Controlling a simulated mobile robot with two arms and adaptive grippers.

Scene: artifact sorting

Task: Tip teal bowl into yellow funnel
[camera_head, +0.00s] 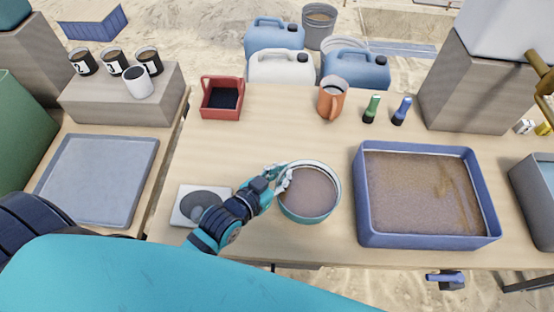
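The teal bowl (332,206) holds brown, sand-like material and is near the table's front middle. It looks about level; I cannot tell whether it touches the table. My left gripper (281,180) is at the bowl's left rim, with its fingers closed on the rim. My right gripper is not in view. I cannot make out a yellow funnel; only a small yellow item (543,129) shows at the far right edge, too small to identify.
A blue tray of sand (366,228) stands right of the bowl. A grey scale-like plate (184,215) lies to the left, partly behind my arm. An orange mug (331,102), green (371,109) and blue (402,110) small items, and a red box (222,112) line the back.

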